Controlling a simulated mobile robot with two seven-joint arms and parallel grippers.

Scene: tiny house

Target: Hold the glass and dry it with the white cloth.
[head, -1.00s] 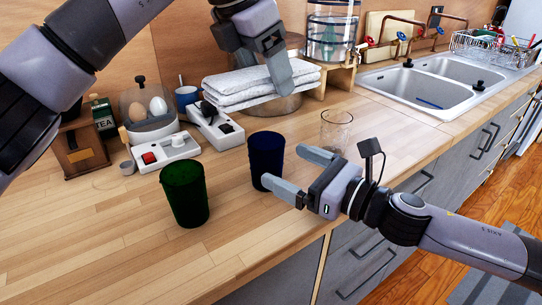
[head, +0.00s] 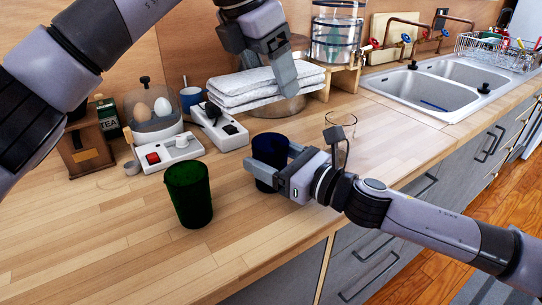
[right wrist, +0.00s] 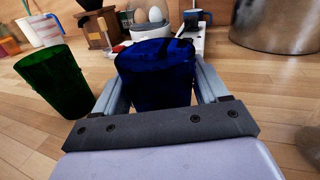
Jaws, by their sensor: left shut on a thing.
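A dark blue glass (head: 270,142) stands upright on the wooden counter. My right gripper (head: 268,160) is open around it, with one finger on each side. The right wrist view shows the blue glass (right wrist: 155,75) between both fingers, with a small gap at the left finger. A dark green glass (head: 189,195) stands to the left, and a clear glass (head: 341,125) stands to the right, partly hidden by my right arm. Folded white cloths (head: 240,88) lie stacked at the back. My left gripper (head: 283,82) is shut on the edge of a white cloth in the stack.
White sockets and switches (head: 168,150), an egg cooker (head: 153,112) and a wooden grinder (head: 86,150) stand at the back left. The double sink (head: 415,95) is to the right. The front left counter is clear.

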